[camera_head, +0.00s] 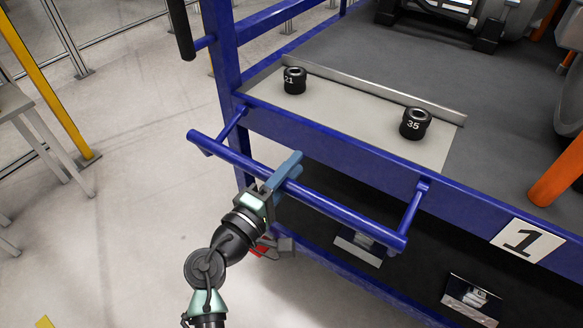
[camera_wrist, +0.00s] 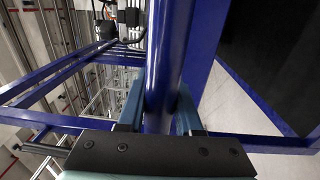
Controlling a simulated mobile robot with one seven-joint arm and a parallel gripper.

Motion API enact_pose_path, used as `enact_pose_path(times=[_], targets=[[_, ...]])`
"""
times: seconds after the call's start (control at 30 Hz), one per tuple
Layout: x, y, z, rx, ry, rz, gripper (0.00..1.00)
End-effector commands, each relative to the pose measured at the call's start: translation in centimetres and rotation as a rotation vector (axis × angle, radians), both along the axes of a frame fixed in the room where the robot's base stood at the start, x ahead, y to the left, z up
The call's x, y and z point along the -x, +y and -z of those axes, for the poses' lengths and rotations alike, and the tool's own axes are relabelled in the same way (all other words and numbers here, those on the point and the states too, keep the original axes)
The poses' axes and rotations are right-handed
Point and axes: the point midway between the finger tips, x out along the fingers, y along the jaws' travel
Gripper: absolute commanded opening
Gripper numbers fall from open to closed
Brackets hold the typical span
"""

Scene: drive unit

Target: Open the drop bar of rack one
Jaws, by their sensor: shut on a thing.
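The blue drop bar (camera_head: 345,213) of the rack marked "1" sticks out in front of the shelf edge on two short arms. My gripper (camera_head: 284,175) is shut on the bar, left of its middle in the head view. In the wrist view, the blue bar (camera_wrist: 165,70) runs between the two blue-grey fingers of my gripper (camera_wrist: 160,112). The rack one label (camera_head: 527,240) is on the front beam at the right. Part of the bar is hidden behind my fingers in the head view.
Two black cylinders, "21" (camera_head: 294,80) and "35" (camera_head: 415,123), stand on the metal tray (camera_head: 350,112). A blue upright (camera_head: 222,60) rises at the bar's left. A table (camera_head: 22,115) and yellow post (camera_head: 50,95) stand far left. The floor between is clear.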

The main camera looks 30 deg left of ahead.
Motion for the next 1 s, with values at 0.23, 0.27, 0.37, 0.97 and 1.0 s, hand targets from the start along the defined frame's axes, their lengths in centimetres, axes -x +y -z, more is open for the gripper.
enact_pose_path(times=[0.23,0.27,0.37,0.97,1.0], targets=[[0.0,0.0,0.1,0.000,0.002,-0.001,0.00],[0.0,0.0,0.0,0.000,0.002,-0.001,0.00],[0.0,0.0,-0.5,0.000,0.013,0.000,0.00],[-1.2,0.0,-3.3,-0.003,0.113,0.000,0.00],[-1.2,0.0,-3.3,-0.003,0.112,0.000,0.00]])
